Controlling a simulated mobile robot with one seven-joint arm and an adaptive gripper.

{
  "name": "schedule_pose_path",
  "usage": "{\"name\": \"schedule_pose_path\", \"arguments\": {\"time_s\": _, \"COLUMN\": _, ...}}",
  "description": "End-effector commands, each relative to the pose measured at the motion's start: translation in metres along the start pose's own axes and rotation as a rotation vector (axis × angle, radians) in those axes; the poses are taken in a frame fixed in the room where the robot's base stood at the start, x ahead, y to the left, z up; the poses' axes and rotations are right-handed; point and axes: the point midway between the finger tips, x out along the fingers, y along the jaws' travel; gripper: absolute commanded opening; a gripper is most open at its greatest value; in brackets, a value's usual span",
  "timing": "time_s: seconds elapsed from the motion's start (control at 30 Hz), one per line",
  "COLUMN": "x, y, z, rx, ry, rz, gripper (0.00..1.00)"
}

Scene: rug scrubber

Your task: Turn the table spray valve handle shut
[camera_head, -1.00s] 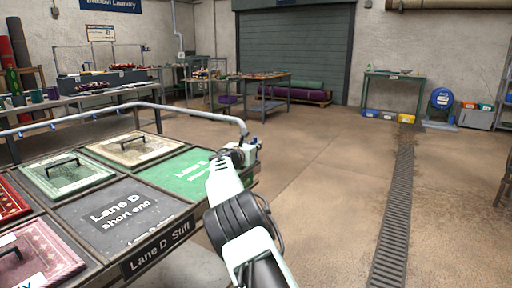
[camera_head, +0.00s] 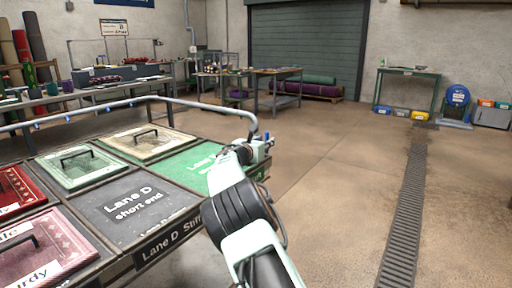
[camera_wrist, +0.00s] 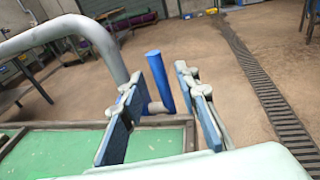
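The spray valve handle is a blue lever (camera_wrist: 160,82) on a short blue stem beside the grey spray pipe (camera_wrist: 95,35). In the wrist view it stands tilted and appears in the gap between my fingers, with space to each side. My gripper (camera_wrist: 160,90) is open, with one blue-padded finger on each side of the lever. In the head view the blue handle (camera_head: 267,137) shows small at the table's far right corner, just past my gripper (camera_head: 252,151). How deep the lever sits between the fingers is hard to tell.
The pipe (camera_head: 200,101) runs over the table and bends down near my gripper. The table holds a green panel (camera_head: 190,170), a dark Lane D panel (camera_head: 125,205) and framed rug samples with handles. Open floor and a drain grate (camera_head: 408,200) lie to the right.

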Motion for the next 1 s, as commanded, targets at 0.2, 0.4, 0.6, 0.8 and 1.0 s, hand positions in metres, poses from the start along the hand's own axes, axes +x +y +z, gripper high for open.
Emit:
{"name": "schedule_pose_path", "arguments": {"time_s": 0.2, "x": -0.033, "y": 0.001, "z": 0.001, "rx": -0.001, "ry": 0.0, "rz": 0.002, "gripper": 0.29}}
{"name": "schedule_pose_path", "arguments": {"time_s": 0.4, "x": -0.065, "y": 0.001, "z": 0.001, "rx": -0.001, "ry": 0.0, "rz": 0.002, "gripper": 0.29}}
{"name": "schedule_pose_path", "arguments": {"time_s": 0.6, "x": -0.088, "y": 0.0, "z": 0.0, "rx": -0.001, "ry": 0.0, "rz": 0.0, "gripper": 0.29}}
{"name": "schedule_pose_path", "arguments": {"time_s": 0.8, "x": -0.096, "y": 0.0, "z": 0.0, "rx": 0.0, "ry": -0.001, "rz": 0.0, "gripper": 0.29}}
{"name": "schedule_pose_path", "arguments": {"time_s": 1.0, "x": -0.096, "y": 0.0, "z": 0.0, "rx": 0.0, "ry": -0.001, "rz": -0.001, "gripper": 0.29}}
